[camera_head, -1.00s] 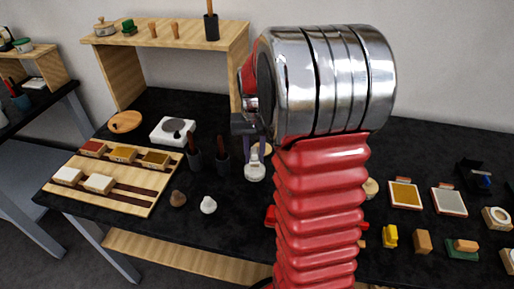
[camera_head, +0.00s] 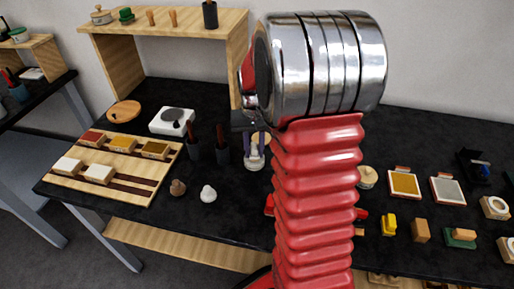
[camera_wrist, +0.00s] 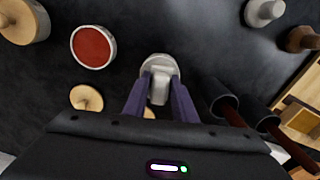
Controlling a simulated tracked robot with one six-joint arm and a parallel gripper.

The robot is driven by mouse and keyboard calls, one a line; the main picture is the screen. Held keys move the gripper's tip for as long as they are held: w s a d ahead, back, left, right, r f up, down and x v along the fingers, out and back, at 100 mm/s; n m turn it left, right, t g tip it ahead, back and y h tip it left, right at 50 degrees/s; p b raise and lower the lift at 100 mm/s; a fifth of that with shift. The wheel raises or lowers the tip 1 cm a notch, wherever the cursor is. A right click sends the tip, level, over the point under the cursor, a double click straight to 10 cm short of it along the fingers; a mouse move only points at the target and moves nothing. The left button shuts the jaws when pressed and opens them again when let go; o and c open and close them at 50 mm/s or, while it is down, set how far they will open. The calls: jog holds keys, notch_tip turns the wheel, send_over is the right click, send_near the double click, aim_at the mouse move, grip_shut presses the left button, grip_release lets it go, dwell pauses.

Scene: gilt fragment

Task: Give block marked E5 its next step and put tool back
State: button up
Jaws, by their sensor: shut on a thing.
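My gripper (camera_wrist: 158,98) has purple fingers shut on a pale grey-white tool (camera_wrist: 159,68) with a wide round end. In the head view the tool (camera_head: 254,160) hangs upright beside my red arm; I cannot tell whether it touches the table. Blocks sit on a wooden rack (camera_head: 132,186) at the left: a red-topped block (camera_head: 92,138), a yellow-topped block (camera_head: 122,144), a darker gold-topped block (camera_head: 155,150), and two white-topped blocks (camera_head: 67,166) (camera_head: 98,174). No marking is legible, so I cannot tell which is E5.
Dark cups with handled tools (camera_head: 194,151) (camera_head: 222,154) stand just left of the gripper. A brown knob (camera_head: 178,187) and a white knob (camera_head: 208,193) stand in front. A round red-filled dish (camera_wrist: 93,46) is near the tool. A hotplate (camera_head: 172,121) and shelf (camera_head: 170,27) are behind.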

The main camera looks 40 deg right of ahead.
aim_at(255, 147)
jog(key=shift+f, duration=0.6)
dwell(1.9)
jog(key=shift+r, duration=3.6)
jog(key=shift+s, duration=0.15)
